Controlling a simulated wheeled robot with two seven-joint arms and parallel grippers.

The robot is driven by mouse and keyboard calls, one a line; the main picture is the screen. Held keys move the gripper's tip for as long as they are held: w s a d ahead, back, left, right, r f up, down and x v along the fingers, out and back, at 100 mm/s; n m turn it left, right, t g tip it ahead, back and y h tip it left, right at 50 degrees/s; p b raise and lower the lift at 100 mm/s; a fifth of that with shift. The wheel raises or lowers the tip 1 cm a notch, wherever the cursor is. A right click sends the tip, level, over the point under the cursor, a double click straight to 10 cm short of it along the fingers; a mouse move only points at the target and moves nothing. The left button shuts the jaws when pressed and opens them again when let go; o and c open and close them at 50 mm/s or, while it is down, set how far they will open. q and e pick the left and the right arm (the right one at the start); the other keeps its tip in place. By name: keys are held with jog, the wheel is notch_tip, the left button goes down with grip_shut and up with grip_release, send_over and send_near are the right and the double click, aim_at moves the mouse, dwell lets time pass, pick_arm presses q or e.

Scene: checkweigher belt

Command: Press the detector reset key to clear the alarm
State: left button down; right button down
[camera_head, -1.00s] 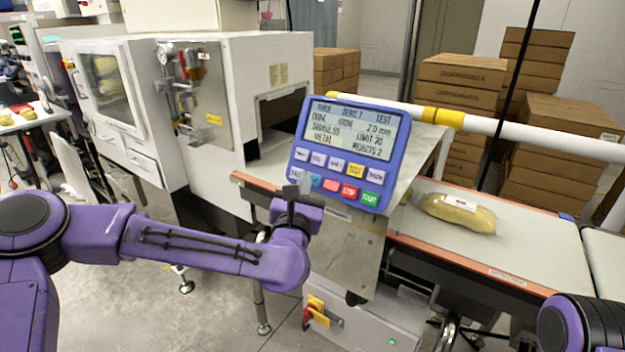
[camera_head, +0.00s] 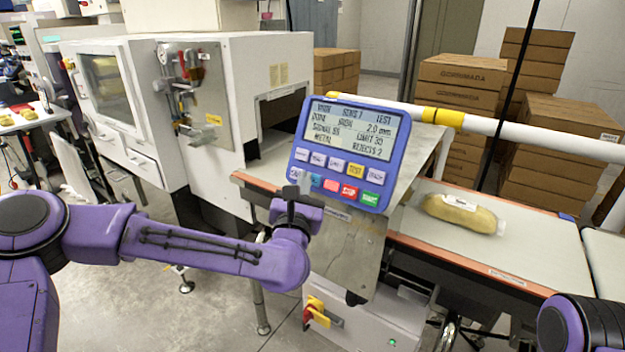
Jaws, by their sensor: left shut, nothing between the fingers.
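The blue detector panel (camera_head: 383,192) stands tilted over the belt, with a lit text screen (camera_head: 350,133) above two rows of keys. The upper row has pale keys and a yellow key (camera_head: 355,170). The lower row has a pale key, a blue key (camera_head: 315,180), a red key (camera_head: 331,185), a red stop key (camera_head: 349,191) and a green key (camera_head: 370,199). The label that marks the reset key is not clear to me. My right gripper is out of view.
A wrapped loaf-like pack (camera_head: 460,213) lies on the belt (camera_head: 535,257) right of the panel. A white machine cabinet (camera_head: 235,75) stands behind on the left. A white and yellow rail (camera_head: 520,133) and cardboard boxes (camera_head: 562,130) are behind the belt. A red and yellow switch (camera_head: 316,311) sits below.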

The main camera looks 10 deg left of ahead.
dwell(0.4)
pick_arm(q)
jog(key=shift+w+d+f+b, duration=0.15)
jog(key=shift+w+f+b, duration=0.05)
jog(key=shift+w+b, duration=0.2)
jog(key=shift+w+d+f+b, duration=0.1)
jog(key=shift+w+f+b, duration=0.1)
jog(key=shift+w+b, duration=0.1)
dwell(0.6)
jog(key=shift+s+r, duration=0.1)
jog(key=shift+s, duration=0.05)
jog(key=shift+s+a+r, duration=0.3)
jog(key=shift+s, duration=0.25)
jog(key=shift+s, duration=0.1)
jog(key=shift+s+a+r, duration=0.25)
jog(key=shift+s+r, duration=0.15)
jog(key=shift+s, duration=0.25)
jog(key=shift+s+a+r, duration=0.25)
jog(key=shift+s+r, duration=0.1)
jog(key=shift+s, duration=0.35)
jog(key=shift+s+a+r, duration=0.25)
jog(key=shift+s+r, duration=0.15)
jog(key=shift+s, duration=0.25)
